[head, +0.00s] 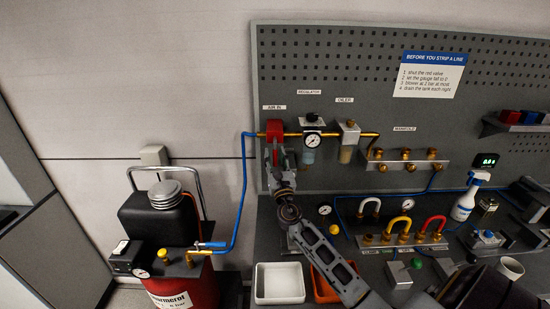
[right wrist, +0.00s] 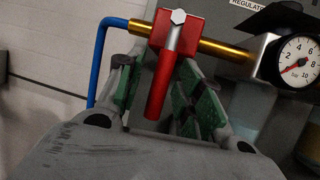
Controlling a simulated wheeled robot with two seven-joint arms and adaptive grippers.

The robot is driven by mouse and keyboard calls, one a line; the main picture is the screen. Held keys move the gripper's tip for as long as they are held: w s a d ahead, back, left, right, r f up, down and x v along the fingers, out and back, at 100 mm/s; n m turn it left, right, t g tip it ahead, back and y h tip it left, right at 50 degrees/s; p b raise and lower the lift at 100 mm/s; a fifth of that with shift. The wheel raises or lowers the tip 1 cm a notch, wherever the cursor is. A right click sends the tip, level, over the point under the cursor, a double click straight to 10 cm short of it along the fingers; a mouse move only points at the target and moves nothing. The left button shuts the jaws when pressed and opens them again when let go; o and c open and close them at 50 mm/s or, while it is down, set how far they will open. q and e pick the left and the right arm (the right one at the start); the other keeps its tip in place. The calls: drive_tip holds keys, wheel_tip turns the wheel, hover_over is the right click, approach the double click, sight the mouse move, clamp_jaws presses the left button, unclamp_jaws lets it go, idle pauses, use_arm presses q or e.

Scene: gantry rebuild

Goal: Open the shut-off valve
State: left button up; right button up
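The shut-off valve (head: 274,131) is a red block on the brass pipe under the AIR IN label. In the right wrist view its red body (right wrist: 188,28) carries a red lever (right wrist: 160,88) on a silver bolted arm. The lever points down, across the line of the pipe. My right gripper (head: 276,157) reaches up from below to the valve. In the right wrist view its green-padded fingers (right wrist: 158,72) stand open on either side of the lever, with gaps visible beside it. The lever's lower end is close to my palm. My left gripper is not in view.
To the right are the regulator gauge (head: 312,140), the oiler (head: 348,142) and the manifold (head: 406,160). A blue hose (head: 243,190) runs down left to a red compressor (head: 182,290).

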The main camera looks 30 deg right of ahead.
clamp_jaws()
idle(0.5)
